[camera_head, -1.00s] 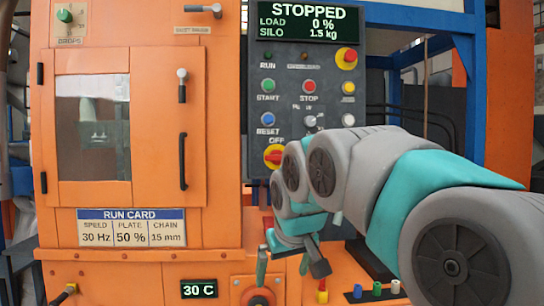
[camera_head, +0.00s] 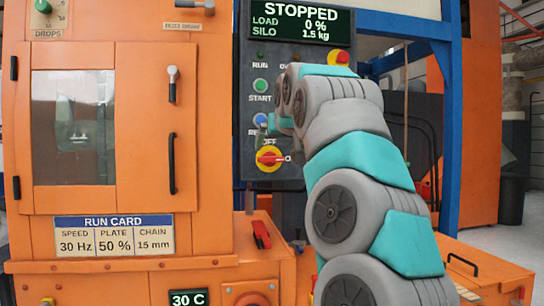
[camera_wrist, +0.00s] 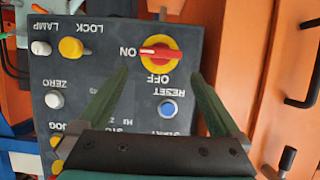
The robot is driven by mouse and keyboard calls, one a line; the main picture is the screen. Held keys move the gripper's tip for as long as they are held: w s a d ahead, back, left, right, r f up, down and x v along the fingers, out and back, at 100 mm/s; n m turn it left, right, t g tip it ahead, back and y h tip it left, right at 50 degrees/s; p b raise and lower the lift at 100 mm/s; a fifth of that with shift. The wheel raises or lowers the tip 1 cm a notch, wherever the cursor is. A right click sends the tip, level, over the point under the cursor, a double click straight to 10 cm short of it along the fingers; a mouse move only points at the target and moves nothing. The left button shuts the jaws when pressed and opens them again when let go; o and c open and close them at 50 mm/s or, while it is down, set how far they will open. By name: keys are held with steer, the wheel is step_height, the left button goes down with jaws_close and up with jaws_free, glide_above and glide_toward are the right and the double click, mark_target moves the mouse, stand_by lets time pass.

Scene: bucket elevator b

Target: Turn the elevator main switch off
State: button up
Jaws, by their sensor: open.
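The main switch (camera_head: 269,158) is a red handle on a yellow disc, low on the dark control panel (camera_head: 300,52). In the wrist view, which shows the panel upside down, the switch (camera_wrist: 158,53) has its handle lying level, pointing at the ON label; OFF is printed beside the disc. My gripper (camera_wrist: 158,73) is open and empty, its two green fingers reaching toward the panel with the tips to either side of the OFF label. Whether they touch the panel I cannot tell. In the head view my arm hides much of the panel's right side and my gripper is mostly hidden.
The blue RESET button (camera_wrist: 168,108) shows between my fingers. A yellow LOCK knob (camera_wrist: 71,48) and white LAMP and ZERO knobs are nearby. The display (camera_head: 301,20) reads STOPPED, load 0 %. An orange cabinet (camera_head: 215,150) with a black handle stands left of the panel.

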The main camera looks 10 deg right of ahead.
mark_target(271, 157)
steer(key=p+x, duration=0.1)
steer(key=x, duration=0.6)
steer(key=shift+w+f, duration=0.15)
steer(key=shift+w, duration=0.05)
steer(key=c, duration=1)
